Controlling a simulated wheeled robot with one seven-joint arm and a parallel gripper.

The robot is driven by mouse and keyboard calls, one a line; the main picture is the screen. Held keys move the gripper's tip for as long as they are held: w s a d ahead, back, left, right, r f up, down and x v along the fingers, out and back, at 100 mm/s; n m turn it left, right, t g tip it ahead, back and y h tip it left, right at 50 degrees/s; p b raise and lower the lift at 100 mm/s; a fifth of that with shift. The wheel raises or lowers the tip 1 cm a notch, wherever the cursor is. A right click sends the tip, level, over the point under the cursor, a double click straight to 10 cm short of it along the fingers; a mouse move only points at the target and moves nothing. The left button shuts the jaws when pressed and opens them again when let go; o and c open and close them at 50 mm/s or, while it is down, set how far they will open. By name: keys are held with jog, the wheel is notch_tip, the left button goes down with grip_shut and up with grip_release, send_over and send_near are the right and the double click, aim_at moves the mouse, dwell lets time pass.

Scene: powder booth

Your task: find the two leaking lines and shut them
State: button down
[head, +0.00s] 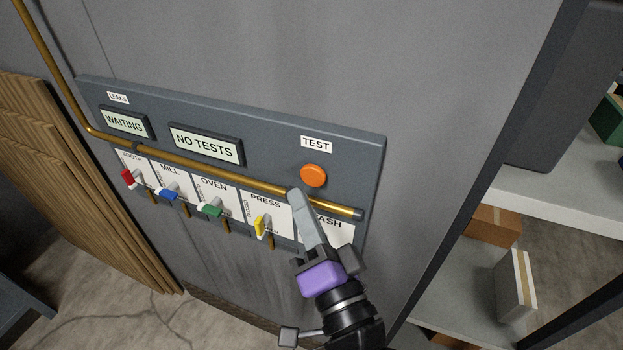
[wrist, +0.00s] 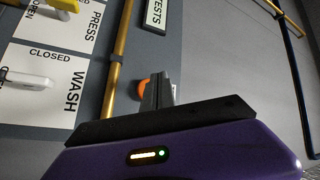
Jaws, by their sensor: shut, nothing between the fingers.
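The grey panel (head: 360,150) carries a LEAKS display reading WAITING (head: 124,123), another reading NO TESTS (head: 206,143), and an orange TEST button (head: 313,176). Below a brass pipe (head: 230,176) are a red handle (head: 129,178) at BOOTH, blue (head: 167,194) at MILL, green (head: 209,209) at OVEN and yellow (head: 260,225) at PRESS. A white handle (wrist: 28,79) at WASH shows in the wrist view; my gripper hides it in the head view. My gripper (head: 294,194) is shut and empty, its tip just below-left of the button. The button (wrist: 143,88) is partly behind the fingers; contact cannot be told.
The brass pipe runs up the wall at left. Wooden boards (head: 85,190) lean at the left. Shelves (head: 560,195) with boxes (head: 495,226) stand at the right, beyond the cabinet's edge. The grey wall above the panel is clear.

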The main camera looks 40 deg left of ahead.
aim_at(303, 173)
jog(key=shift+w+a, duration=0.2)
jog(key=shift+w, duration=0.65)
jog(key=shift+w, duration=0.1)
dwell(1.4)
jog(key=shift+w+a+b, duration=0.1)
jog(key=shift+w+b, duration=0.25)
jog(key=shift+w+a, duration=0.1)
jog(key=shift+w, duration=0.35)
dwell(0.8)
jog(key=shift+s, duration=0.15)
jog(key=shift+s+d, duration=0.2)
jog(key=shift+s, duration=0.55)
jog(key=shift+s+d+p, duration=0.2)
jog(key=shift+s, duration=0.6)
jog(key=shift+s+d+p, duration=0.15)
jog(key=shift+s+d, duration=0.05)
jog(key=shift+s, duration=0.65)
jog(key=shift+s+d+p, duration=0.2)
jog(key=shift+s, duration=0.6)
